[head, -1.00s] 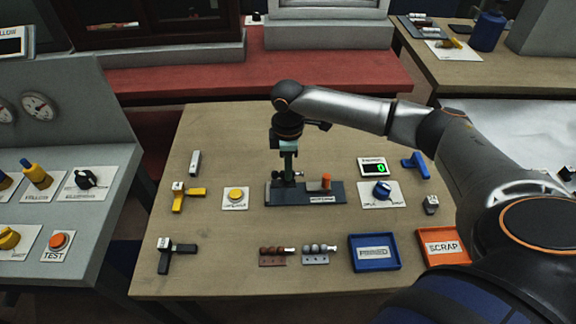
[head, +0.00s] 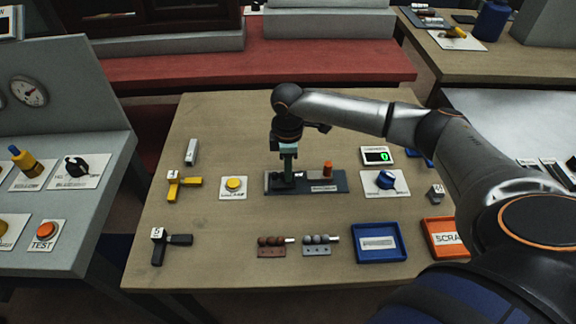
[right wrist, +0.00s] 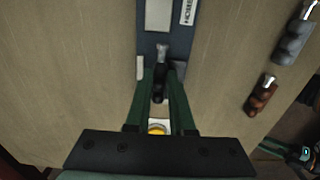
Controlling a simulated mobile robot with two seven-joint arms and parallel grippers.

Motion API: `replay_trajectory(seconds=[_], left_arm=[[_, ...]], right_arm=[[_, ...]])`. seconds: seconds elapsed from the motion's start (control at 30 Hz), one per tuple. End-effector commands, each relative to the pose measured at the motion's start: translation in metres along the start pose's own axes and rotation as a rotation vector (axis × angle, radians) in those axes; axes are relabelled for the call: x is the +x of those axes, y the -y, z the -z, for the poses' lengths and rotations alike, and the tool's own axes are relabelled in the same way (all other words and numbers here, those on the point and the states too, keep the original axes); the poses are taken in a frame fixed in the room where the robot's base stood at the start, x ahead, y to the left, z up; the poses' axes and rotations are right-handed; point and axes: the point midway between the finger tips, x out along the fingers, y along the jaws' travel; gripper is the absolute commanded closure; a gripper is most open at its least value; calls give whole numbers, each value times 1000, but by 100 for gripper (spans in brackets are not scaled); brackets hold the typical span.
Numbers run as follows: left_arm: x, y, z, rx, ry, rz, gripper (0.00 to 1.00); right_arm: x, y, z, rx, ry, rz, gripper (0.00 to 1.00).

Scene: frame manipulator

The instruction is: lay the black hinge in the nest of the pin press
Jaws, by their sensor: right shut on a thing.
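My right gripper (head: 287,172) points down over the left part of the dark base of the pin press (head: 342,183). Its green fingers are shut on a small dark piece, the black hinge (right wrist: 159,92), which shows a greyish rounded end in the right wrist view. The fingers hide much of the hinge and the nest below, so I cannot tell whether it touches the nest. The press carries an upright orange part (head: 328,168) at its right.
A yellow button (head: 234,184) stands left of the press. A yellow tagged piece (head: 190,182) and a dark tagged piece (head: 158,253) lie further left. Two pin racks (head: 271,252) (head: 317,251), a blue tray (head: 380,257) and an orange scrap tray (head: 436,251) lie in front. A blue knob (head: 385,180) is right.

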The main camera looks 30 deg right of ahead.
Motion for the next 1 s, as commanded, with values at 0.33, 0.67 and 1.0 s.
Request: replay_trajectory(seconds=[0.33,0.67,1.0], left_arm=[[0,0,0,0,0,0,50],[0,0,0,0,-1,0,50],[-2,0,2,0,-1,0,50]], right_arm=[[0,0,0,0,0,0,65],[0,0,0,0,0,0,44],[-26,-1,0,0,-2,-3,44]])
